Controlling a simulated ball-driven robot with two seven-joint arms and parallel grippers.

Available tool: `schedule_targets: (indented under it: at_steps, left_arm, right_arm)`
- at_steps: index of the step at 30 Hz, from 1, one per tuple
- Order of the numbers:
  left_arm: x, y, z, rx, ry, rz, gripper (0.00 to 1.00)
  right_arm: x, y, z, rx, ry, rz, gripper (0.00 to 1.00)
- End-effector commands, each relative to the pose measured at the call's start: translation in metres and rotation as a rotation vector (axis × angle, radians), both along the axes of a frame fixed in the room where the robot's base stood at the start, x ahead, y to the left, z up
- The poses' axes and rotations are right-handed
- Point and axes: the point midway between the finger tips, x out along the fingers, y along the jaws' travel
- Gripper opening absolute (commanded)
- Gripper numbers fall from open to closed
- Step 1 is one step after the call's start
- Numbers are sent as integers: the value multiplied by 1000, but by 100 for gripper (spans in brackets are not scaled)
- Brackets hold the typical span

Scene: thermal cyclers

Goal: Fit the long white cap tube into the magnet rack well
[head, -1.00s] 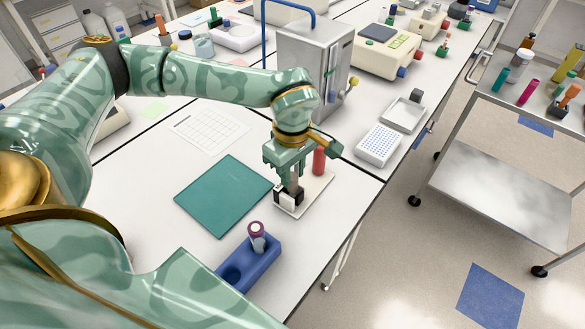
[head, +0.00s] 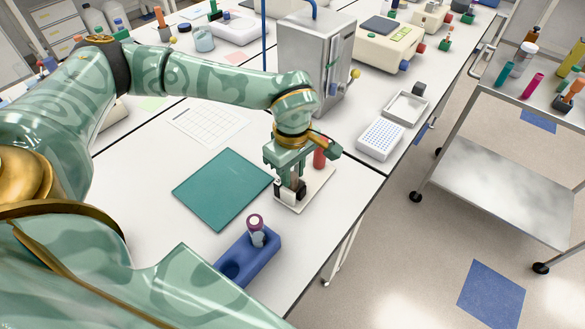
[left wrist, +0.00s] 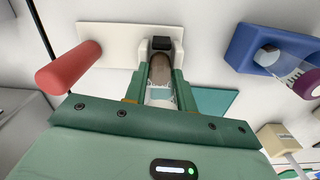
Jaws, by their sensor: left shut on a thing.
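The magnet rack is a white base plate (head: 316,187) with a black-topped block. It also shows in the left wrist view (left wrist: 105,42), where the black magnet (left wrist: 161,43) sits between white walls. My left gripper (head: 291,186) is low over the rack, shut on the long white cap tube. In the left wrist view the tube (left wrist: 160,68) lies between the fingers (left wrist: 160,84), with brown contents and a pale cap end toward the palm. Its far end is at the well beside the magnet. The fingers hide how deep it sits. My right gripper is not in view.
A red cylinder (head: 320,158) stands on the rack plate close to the gripper. A blue holder (head: 262,258) with a purple-capped tube (head: 256,228) stands nearer me. A teal mat (head: 222,190) lies left of the rack. A metal box (head: 310,60) stands behind.

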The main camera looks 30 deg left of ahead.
Motion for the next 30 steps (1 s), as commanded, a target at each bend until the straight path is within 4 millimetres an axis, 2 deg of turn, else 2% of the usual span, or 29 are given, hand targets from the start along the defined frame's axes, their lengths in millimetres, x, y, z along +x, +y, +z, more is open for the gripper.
schedule_targets:
  at_steps: [10,11,13,14,23,26,30]
  left_arm:
    - [0,0,-10,0,2,0,1]
    - [0,0,-10,0,1,0,29]
    - [0,0,-9,0,1,0,48]
    - [0,0,-9,0,1,0,51]
    - [0,0,-7,0,1,0,51]
    - [0,0,2,0,-1,1,51]
    - [1,0,33,-1,-5,0,51]
  right_arm:
    - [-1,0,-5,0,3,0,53]
    - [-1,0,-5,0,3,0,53]
    - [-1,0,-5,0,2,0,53]
    - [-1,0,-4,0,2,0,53]
    - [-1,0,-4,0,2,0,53]
    - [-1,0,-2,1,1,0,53]
    - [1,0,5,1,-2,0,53]
